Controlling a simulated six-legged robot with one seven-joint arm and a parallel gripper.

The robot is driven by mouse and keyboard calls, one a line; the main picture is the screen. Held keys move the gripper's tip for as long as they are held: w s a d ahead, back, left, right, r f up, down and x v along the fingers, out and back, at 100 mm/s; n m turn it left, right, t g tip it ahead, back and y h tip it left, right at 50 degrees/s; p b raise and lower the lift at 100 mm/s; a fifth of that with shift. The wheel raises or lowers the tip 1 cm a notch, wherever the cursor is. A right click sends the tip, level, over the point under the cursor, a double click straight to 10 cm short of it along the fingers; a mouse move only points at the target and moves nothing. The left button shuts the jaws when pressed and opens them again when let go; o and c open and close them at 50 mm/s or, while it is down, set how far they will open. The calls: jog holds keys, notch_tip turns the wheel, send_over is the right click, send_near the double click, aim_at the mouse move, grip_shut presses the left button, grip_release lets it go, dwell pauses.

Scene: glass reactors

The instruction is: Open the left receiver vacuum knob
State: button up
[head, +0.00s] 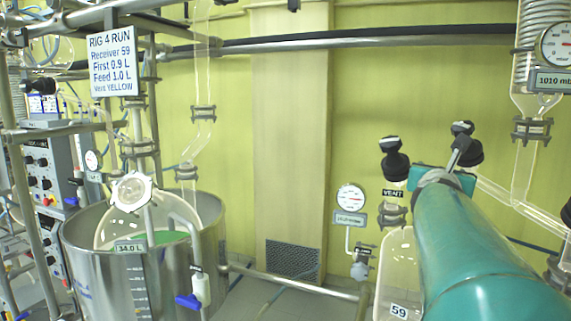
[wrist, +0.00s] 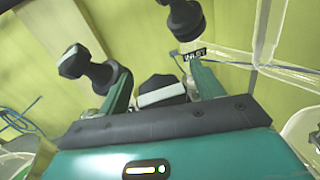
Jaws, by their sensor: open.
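The glass receiver labelled 59 (head: 393,255) stands at the lower right, partly behind my arm. A black knob (head: 395,165) rises from its top above a VENT label. Another black knob (head: 468,150) shows behind my gripper (head: 445,178). In the wrist view my gripper (wrist: 160,92) has its two green fingers apart. A black knob-like piece with a pale bar (wrist: 161,88) sits between them; I cannot tell whether they touch it. One black knob (wrist: 88,68) is at the left and another (wrist: 185,18) at the upper right, beside a label that seems to read INLET.
A round gauge (head: 351,198) stands left of the receiver. Glass tubing (head: 525,205) and a second gauge (head: 558,44) are at the right. A steel vessel (head: 100,260) and a RIG 4 sign (head: 112,62) are at the left. Pipes cross the wall above.

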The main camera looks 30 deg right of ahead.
jog(key=shift+d+f, duration=0.1)
jog(key=c, duration=1)
jog(key=shift+w+a+n+t+y, duration=0.2)
jog(key=shift+n+t+y, duration=0.3)
jog(key=shift+n+t, duration=0.25)
jog(key=shift+w+a+n+t+y, duration=0.1)
jog(key=shift+n+t+y, duration=0.75)
jog(key=shift+n, duration=0.4)
jog(key=shift+a+n+t+y, duration=0.1)
jog(key=shift+n+t+y, duration=0.7)
jog(key=shift+n, duration=0.4)
jog(key=shift+n+y, duration=0.5)
jog(key=shift+y, duration=0.05)
